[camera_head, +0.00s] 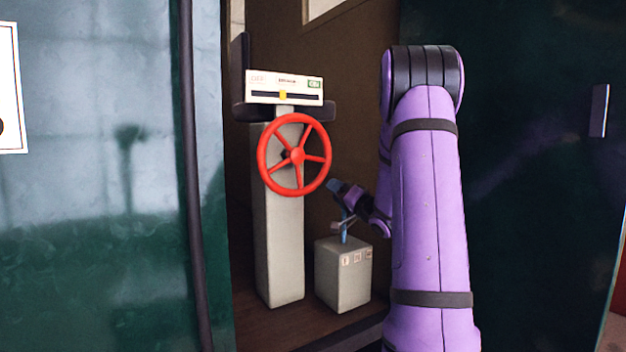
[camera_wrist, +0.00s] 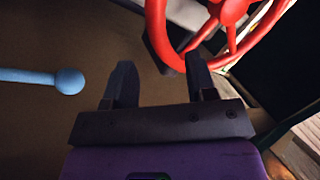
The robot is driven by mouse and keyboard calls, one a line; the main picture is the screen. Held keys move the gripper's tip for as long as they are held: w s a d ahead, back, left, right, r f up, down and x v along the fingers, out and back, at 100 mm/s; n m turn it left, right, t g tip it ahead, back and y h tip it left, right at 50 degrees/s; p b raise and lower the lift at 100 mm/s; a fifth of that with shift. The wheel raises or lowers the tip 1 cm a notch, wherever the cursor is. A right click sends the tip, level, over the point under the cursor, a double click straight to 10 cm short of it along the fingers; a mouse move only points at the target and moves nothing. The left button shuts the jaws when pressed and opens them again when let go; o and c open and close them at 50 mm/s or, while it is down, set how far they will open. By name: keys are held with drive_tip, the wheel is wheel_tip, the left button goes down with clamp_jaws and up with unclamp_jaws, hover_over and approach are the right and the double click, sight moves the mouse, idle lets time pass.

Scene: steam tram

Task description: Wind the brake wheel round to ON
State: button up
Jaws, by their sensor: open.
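The red brake wheel (camera_head: 297,158) has several spokes and stands upright on the front of a grey post (camera_head: 279,240). My gripper (camera_head: 337,188) is open and empty, just right of the wheel's lower rim. In the wrist view the wheel (camera_wrist: 230,12) is at the top right, beyond my open fingers (camera_wrist: 161,75). The right finger overlaps its rim; I cannot tell whether they touch.
A smaller grey box (camera_head: 344,274) with a blue lever (camera_head: 344,232) stands right of the post, below my gripper. A blue rod with a ball end (camera_wrist: 68,81) lies left of my fingers in the wrist view. Dark green panels (camera_head: 90,250) flank the opening.

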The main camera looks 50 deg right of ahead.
drive_tip(key=x, duration=1)
drive_tip(key=shift+w, duration=0.2)
drive_tip(key=shift+a+r, duration=0.1)
drive_tip(key=shift+c, duration=0.3)
clamp_jaws()
